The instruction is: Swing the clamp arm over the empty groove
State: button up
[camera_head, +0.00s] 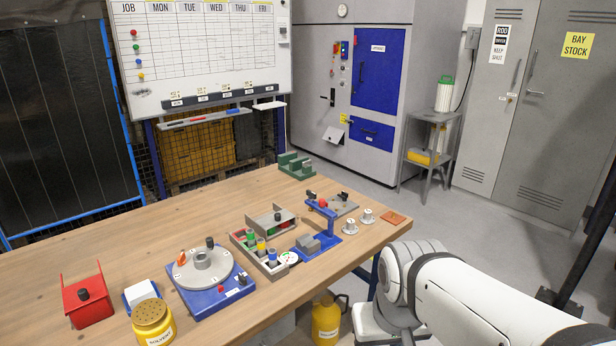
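A blue fixture (322,244) stands on the right part of the bench. A blue upright post on it carries a short blue arm (322,208) with a dark knob at its end; it looks like the clamp arm. The arm points toward the back left, away from a grey block (308,244) at the front of the fixture. The block looks like the grooved part; its groove is too small to make out, but nothing visible lies on it. My gripper is out of view; only white links of my arm show at the lower right.
A blue-based turntable (215,301) with a grey disc stands front left. Around it are a red bracket (86,304) and a yellow solvent pot (153,323). A grey tray (262,268) with coloured pieces sits left of the fixture. Two small white parts (367,215) stand to its right.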

aim_at(320, 207)
jog(key=i, duration=0.9)
jog(key=u, duration=0.05)
